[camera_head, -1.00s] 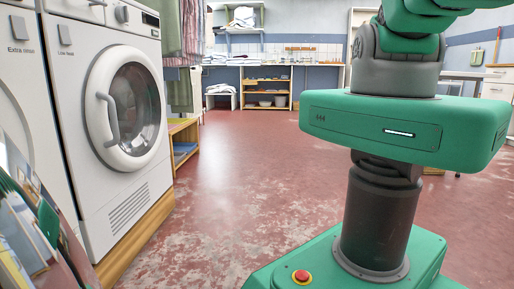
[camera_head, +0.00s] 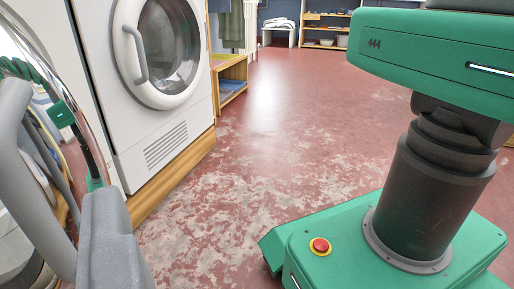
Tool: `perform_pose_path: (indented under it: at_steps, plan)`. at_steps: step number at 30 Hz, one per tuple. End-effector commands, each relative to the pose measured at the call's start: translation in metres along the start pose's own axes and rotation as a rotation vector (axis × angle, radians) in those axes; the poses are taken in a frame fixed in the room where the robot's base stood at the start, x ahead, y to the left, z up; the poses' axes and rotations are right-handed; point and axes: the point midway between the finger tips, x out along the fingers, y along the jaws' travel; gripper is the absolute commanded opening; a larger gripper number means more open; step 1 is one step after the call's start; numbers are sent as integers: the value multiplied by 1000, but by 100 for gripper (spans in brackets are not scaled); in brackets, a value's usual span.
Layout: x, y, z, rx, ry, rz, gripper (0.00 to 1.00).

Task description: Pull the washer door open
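The nearest washer's round door (camera_head: 62,125) fills the left edge of the head view, with shiny glass that reflects green parts of my arm. A thick grey curved bar, its handle (camera_head: 22,150), runs down in front of the glass. A grey block at the lower left looks like one finger of my gripper (camera_head: 106,235). It is just right of the handle's lower part; whether they touch is unclear. The other finger is not visible, so its opening cannot be judged. The door is cut off by the frame, and I cannot tell whether it is ajar.
A second white machine (camera_head: 120,110) with its round door shut (camera_head: 158,45) stands beyond on a wooden plinth (camera_head: 178,175). A wooden shelf (camera_head: 230,82) is past it. My green base and column occupy the right. Worn red floor (camera_head: 240,180) lies clear between.

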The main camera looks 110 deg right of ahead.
Motion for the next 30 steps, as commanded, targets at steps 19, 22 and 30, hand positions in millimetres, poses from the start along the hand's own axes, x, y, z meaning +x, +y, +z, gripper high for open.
perform_pose_path:
  at_steps: [19,22,30]
  plan:
    - [8,40,-3,-1,0,0,36]
    - [8,39,-4,0,-1,-1,25]
    - [5,-20,-20,106,-149,-107,0]
